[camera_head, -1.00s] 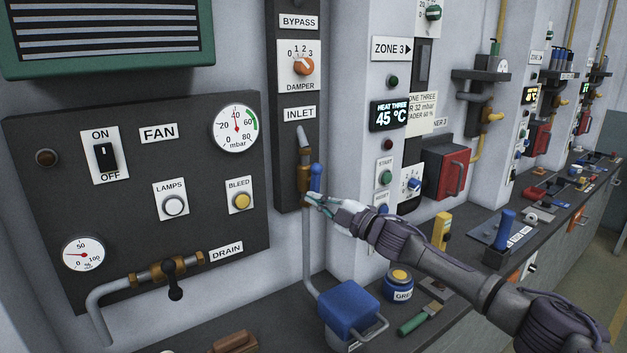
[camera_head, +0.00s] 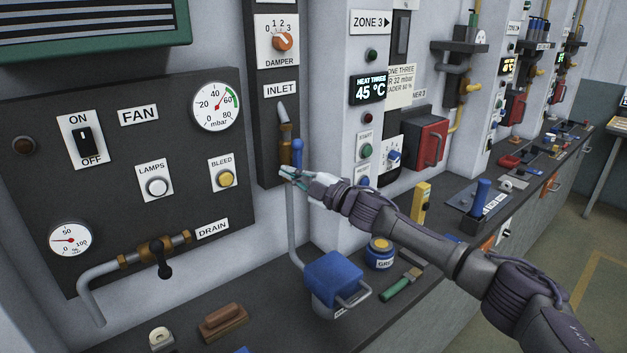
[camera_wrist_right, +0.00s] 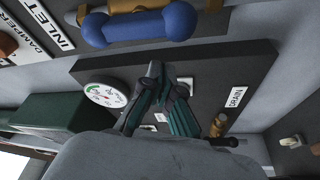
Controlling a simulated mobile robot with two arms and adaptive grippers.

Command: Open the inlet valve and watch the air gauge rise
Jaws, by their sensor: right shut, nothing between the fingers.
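The INLET valve has a brass body (camera_head: 285,150) on a grey vertical pipe under the INLET label (camera_head: 281,89). Its blue handle (camera_head: 298,150) stands upright alongside the pipe; in the right wrist view the handle (camera_wrist_right: 140,25) lies along the top. My right gripper (camera_head: 287,174) is shut and empty just below the handle, apart from it in the wrist view (camera_wrist_right: 166,85). The mbar gauge (camera_head: 216,106) has its needle up and right, between 40 and 60. A lower percent gauge (camera_head: 71,240) reads low. My left gripper is not in view.
The FAN panel (camera_head: 123,203) holds the DRAIN valve with a black handle (camera_head: 163,262). On the bench below stand a blue box with a metal handle (camera_head: 333,278), a blue pot (camera_head: 380,253) and a green-handled brush (camera_head: 397,288).

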